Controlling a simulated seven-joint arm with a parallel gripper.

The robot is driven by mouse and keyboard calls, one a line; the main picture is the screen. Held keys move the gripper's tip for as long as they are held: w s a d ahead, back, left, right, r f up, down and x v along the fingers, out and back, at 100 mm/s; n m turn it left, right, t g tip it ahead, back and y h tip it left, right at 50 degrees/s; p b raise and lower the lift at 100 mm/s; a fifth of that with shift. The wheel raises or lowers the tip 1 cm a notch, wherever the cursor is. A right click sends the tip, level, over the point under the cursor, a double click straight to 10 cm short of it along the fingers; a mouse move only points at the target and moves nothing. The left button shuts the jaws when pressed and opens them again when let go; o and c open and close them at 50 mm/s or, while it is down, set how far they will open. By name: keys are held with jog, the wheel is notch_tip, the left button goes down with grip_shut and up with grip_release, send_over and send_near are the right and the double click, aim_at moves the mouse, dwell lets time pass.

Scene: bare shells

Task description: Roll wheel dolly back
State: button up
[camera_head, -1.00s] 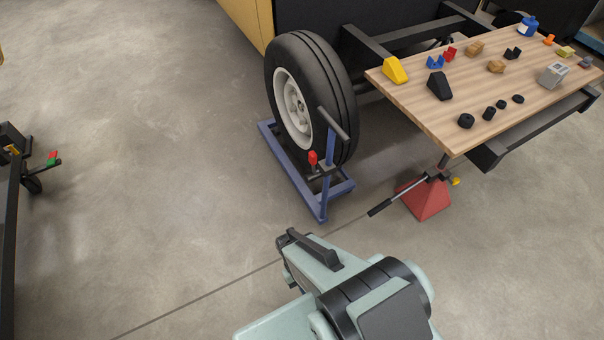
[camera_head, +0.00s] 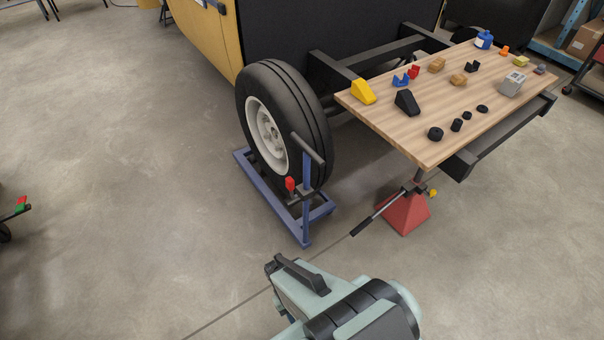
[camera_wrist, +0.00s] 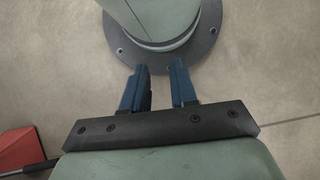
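The wheel dolly (camera_head: 276,207) is a blue-purple low frame on the floor, with an upright post and a dark crossbar (camera_head: 308,149) at its near right corner. A red-handled lever (camera_head: 291,185) sits low on the post. A black tyre with a pale rim (camera_head: 266,132) stands upright in the dolly, beside the vehicle. My gripper (camera_wrist: 159,82) shows in the wrist view with its two blue fingers apart and nothing between them. My arm is at the bottom of the head view, apart from the dolly. The dolly is not seen in the wrist view.
A red jack stand (camera_head: 405,212) with a black-gripped handle (camera_head: 362,228) stands right of the dolly. A wooden worktop (camera_head: 400,128) with several small parts is at the right. The yellow vehicle body (camera_head: 205,35) is behind the wheel. The floor to the left is mostly clear.

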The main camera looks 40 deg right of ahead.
jog(key=o, duration=0.4)
jog(key=d+m+y, duration=0.1)
jog(key=d+m, duration=0.1)
jog(key=d, duration=0.1)
jog(key=d+m+t+y, duration=0.1)
jog(key=d+m, duration=0.1)
jog(key=d, duration=0.2)
jog(key=d+m, duration=0.1)
jog(key=d, duration=0.3)
jog(key=shift+s+d+r+m+y, duration=0.15)
jog(key=shift+s+r+m+y, duration=0.1)
jog(key=shift+r+m+y, duration=0.15)
jog(key=shift+o, duration=0.2)
jog(key=s+d+f+m+t+h, duration=0.15)
jog(key=d+t+h, duration=0.3)
jog(key=d, duration=1.75)
jog(key=w+d+r+n+t+h, duration=0.2)
jog(key=w+d+r+t+h, duration=0.5)
jog(key=w+d, duration=0.35)
jog(key=n+t+y, duration=0.9)
jog(key=t+y, duration=0.1)
jog(key=t, duration=0.7)
send_near(316, 158)
jog(key=x, duration=0.3)
jog(key=f+x, duration=0.1)
jog(key=x, duration=0.6)
jog(key=shift+w+d+f, duration=0.15)
jog(key=shift+w+d, duration=0.2)
jog(key=shift+w, duration=0.1)
